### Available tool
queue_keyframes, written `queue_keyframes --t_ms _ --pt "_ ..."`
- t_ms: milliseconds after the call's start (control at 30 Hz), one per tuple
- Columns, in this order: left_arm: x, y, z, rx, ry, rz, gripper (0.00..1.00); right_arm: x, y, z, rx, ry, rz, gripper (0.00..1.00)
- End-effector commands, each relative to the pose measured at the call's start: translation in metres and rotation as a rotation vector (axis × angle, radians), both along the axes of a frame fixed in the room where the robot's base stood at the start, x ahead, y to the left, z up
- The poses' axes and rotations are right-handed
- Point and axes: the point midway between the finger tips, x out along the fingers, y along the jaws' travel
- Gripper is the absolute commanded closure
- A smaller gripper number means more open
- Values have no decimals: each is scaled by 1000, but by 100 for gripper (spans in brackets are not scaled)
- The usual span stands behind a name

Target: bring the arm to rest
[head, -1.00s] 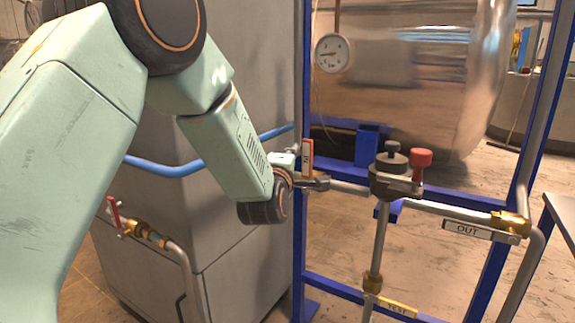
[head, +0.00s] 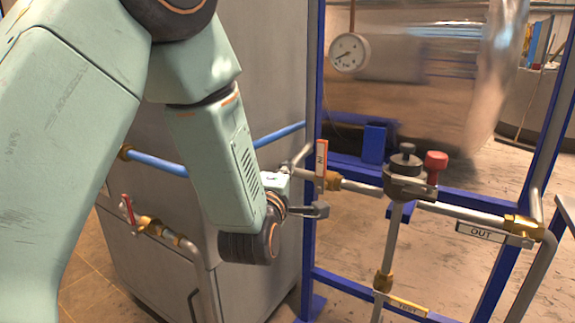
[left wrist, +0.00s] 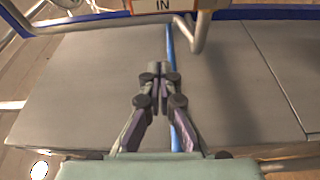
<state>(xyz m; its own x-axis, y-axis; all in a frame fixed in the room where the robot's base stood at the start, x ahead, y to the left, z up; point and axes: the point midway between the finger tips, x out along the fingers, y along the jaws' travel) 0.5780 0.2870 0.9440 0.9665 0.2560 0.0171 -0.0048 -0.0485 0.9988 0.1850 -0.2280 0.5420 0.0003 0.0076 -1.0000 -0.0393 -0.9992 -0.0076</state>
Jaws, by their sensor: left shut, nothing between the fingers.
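My left arm comes in from the left in the head view and bends down. My left gripper (head: 316,210) is shut and empty, just left of and below the IN label (head: 321,158) on the blue frame. In the left wrist view the gripper's fingers (left wrist: 160,72) are closed together in front of the grey cabinet (left wrist: 90,80), with the IN label (left wrist: 163,5) at the top edge. No contact between the fingers and the pipework can be made out. My right gripper does not show.
A blue frame (head: 311,120) carries pipes, a valve with a black knob and red cap (head: 436,160), an OUT label (head: 480,232) and a gauge (head: 349,52). A red-handled valve (head: 127,208) and a blue pipe (head: 160,164) lie near my arm. Floor shows at lower right.

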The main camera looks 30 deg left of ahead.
Motion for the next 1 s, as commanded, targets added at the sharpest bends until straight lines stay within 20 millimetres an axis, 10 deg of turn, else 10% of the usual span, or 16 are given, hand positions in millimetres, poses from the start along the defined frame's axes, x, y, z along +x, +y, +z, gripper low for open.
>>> queue_keyframes --t_ms 667,867,1000 --pt "-2 1 -2 64 28 0 100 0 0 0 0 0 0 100" --pt "-8 -10 -38 396 261 -79 100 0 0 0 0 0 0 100" --pt "-33 -23 -103 672 518 -229 100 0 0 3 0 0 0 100"
